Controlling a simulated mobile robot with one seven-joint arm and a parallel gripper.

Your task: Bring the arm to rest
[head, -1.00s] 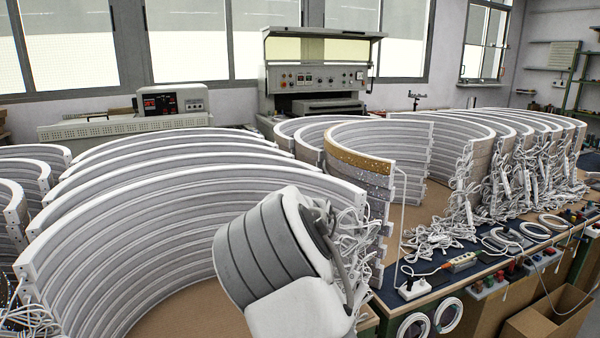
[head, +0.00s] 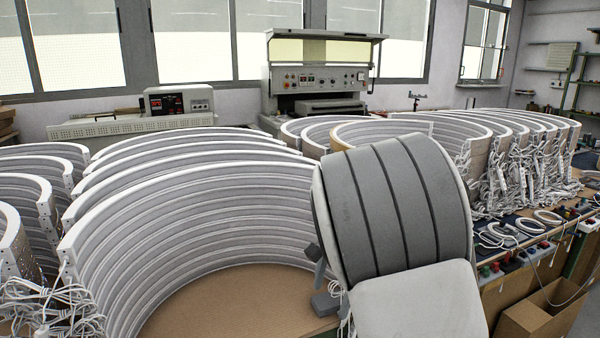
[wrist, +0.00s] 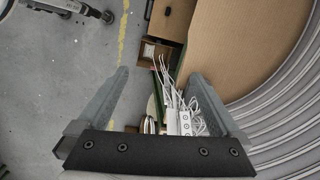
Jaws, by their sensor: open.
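My arm (head: 395,215) fills the lower right of the head view, raised and bent in front of the arcs. My gripper (wrist: 158,73) shows in the wrist view with its two grey fingers wide apart and nothing held between them. Small grey parts at the arm's left side in the head view may be the fingers; most of the gripper is hidden there. Beyond the fingers, white cables and plugs (wrist: 184,120) hang near a table edge.
Stacked white arcs (head: 180,215) stand on the brown tabletop (head: 235,300) at left and centre. More arcs (head: 500,130) with hanging cables stand at right. An open carton (head: 540,310) is below. Grey floor (wrist: 75,75) is open at left in the wrist view.

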